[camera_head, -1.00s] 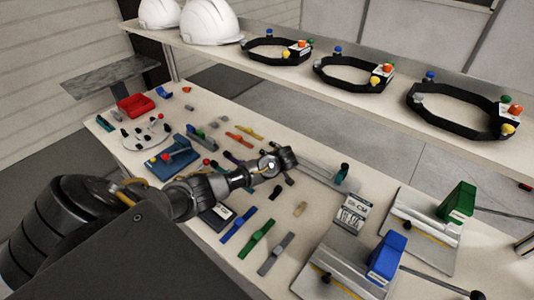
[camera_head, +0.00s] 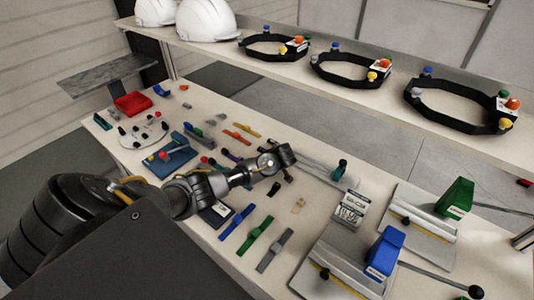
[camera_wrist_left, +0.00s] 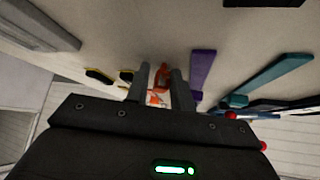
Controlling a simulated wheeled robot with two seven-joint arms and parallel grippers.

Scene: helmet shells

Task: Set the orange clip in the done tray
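An orange clip (camera_wrist_left: 163,76) shows in the left wrist view between the two fingers of my left gripper (camera_wrist_left: 162,83). The fingers stand apart, and I see no clear contact with the clip. In the head view, an orange strip (camera_head: 236,136) lies on the table behind my left arm; I cannot tell whether it is the same clip. My left gripper's fingertips are hidden there by the arm. A red tray (camera_head: 133,104) sits at the table's far left; I cannot tell whether it is the done tray. My right gripper is not in view.
A purple strip (camera_wrist_left: 202,74) and teal strip (camera_wrist_left: 268,80) lie beside my fingers. Blue, green and grey straps (camera_head: 275,250) lie in front of my arm. Fixtures with blue (camera_head: 385,252) and green (camera_head: 456,198) blocks stand at right. A shelf behind holds helmets (camera_head: 206,20) and black rings.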

